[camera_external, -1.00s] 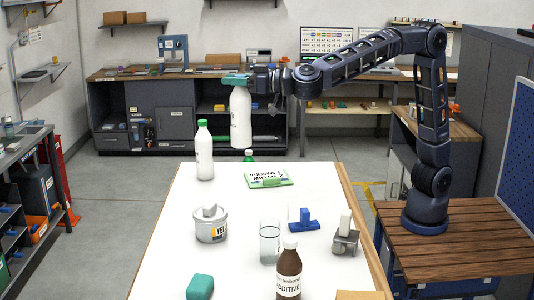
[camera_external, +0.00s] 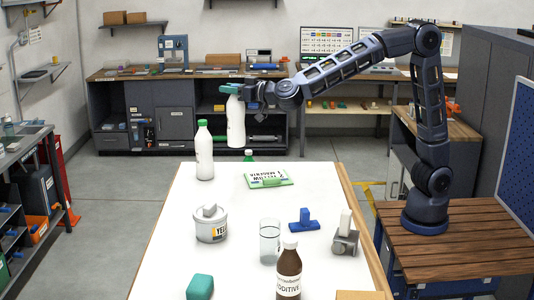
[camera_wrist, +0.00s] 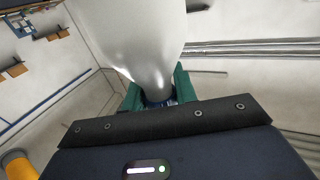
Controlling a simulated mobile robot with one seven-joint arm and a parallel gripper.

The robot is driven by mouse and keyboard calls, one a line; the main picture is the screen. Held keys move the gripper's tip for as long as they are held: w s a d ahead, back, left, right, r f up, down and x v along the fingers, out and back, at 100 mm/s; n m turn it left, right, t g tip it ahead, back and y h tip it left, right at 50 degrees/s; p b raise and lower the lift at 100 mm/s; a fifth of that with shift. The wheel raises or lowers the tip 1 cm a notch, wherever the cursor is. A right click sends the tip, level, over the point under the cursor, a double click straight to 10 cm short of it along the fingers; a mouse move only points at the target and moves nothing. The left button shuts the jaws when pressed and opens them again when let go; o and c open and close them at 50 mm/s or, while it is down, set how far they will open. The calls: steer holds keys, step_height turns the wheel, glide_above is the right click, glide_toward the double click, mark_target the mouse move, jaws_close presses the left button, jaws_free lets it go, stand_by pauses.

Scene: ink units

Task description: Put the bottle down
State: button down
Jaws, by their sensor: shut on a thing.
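A white bottle (camera_external: 236,124) hangs upright from my gripper (camera_external: 236,88) near the far edge of the white table (camera_external: 215,200). The green fingers are shut around its narrow upper end. In the wrist view the pale bottle (camera_wrist: 140,35) fills the upper middle, narrowing into the green fingers (camera_wrist: 157,92). Its cap cannot be made out. I cannot tell its exact height above the tabletop.
Another white bottle with a green cap (camera_external: 204,155) stands at the far left of the table. A small green item (camera_external: 248,155) sits below the held bottle. A green-and-white packet (camera_external: 268,178), tin (camera_external: 210,228), glass (camera_external: 269,243) and brown bottle (camera_external: 289,272) stand nearer.

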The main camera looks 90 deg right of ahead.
steer(key=s+d+f+m+g+h, duration=0.15)
steer(key=s+d+f, duration=0.3)
steer(key=d, duration=0.75)
steer(key=s+d+f+m+g+h, duration=0.15)
steer(key=s+d+f, duration=0.3)
steer(key=d, duration=0.75)
steer(key=s+d+f+m+g+h, duration=0.1)
steer(key=s+d+f+h, duration=0.4)
steer(key=d, duration=0.7)
steer(key=s+d+f+m+g+y, duration=0.1)
steer(key=s+d+f+m+g, duration=0.1)
steer(key=s+d+f, duration=0.55)
step_height(320, 180, down, 18)
steer(key=s+d, duration=0.1)
steer(key=shift+s+d+f, duration=0.15)
steer(key=shift+s+d, duration=0.1)
steer(key=shift+s, duration=0.1)
steer(key=c, duration=1.5)
jaws_free()
steer(key=shift+f, duration=0.15)
steer(key=shift+c, duration=0.2)
steer(key=o, duration=0.4)
steer(key=shift+o, duration=0.2)
